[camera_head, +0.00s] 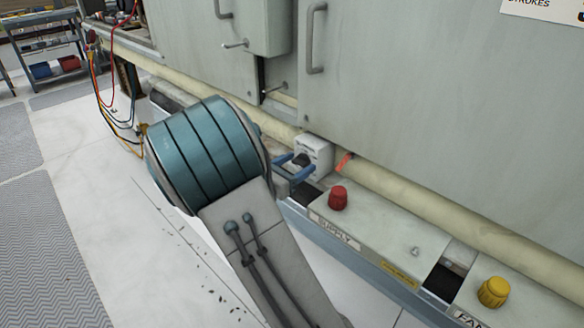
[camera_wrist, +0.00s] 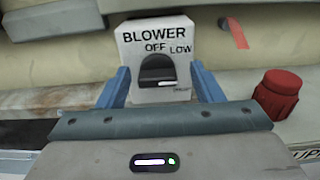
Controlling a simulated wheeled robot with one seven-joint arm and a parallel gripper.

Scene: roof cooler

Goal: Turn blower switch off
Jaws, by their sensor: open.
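The blower switch is a white box (camera_wrist: 180,28) marked BLOWER, OFF and LOW, with a dark rotary knob (camera_wrist: 157,68) on its front. I cannot tell for sure which label the knob points to. My gripper (camera_wrist: 162,76) is open, one blue finger on each side of the knob, with gaps showing between fingers and knob. In the head view the switch box (camera_head: 318,150) stands beside the pale pipe, and my gripper (camera_head: 296,168) is in front of it. My arm partly hides the area around it.
A red knob (camera_head: 338,198) on the SUPPLY panel stands just right of my gripper, and a yellow knob (camera_head: 493,291) is farther right. A pale pipe (camera_head: 420,205) and a grey cabinet wall (camera_head: 430,110) are behind. A small orange-red tag or lever (camera_head: 345,161) is next to the box.

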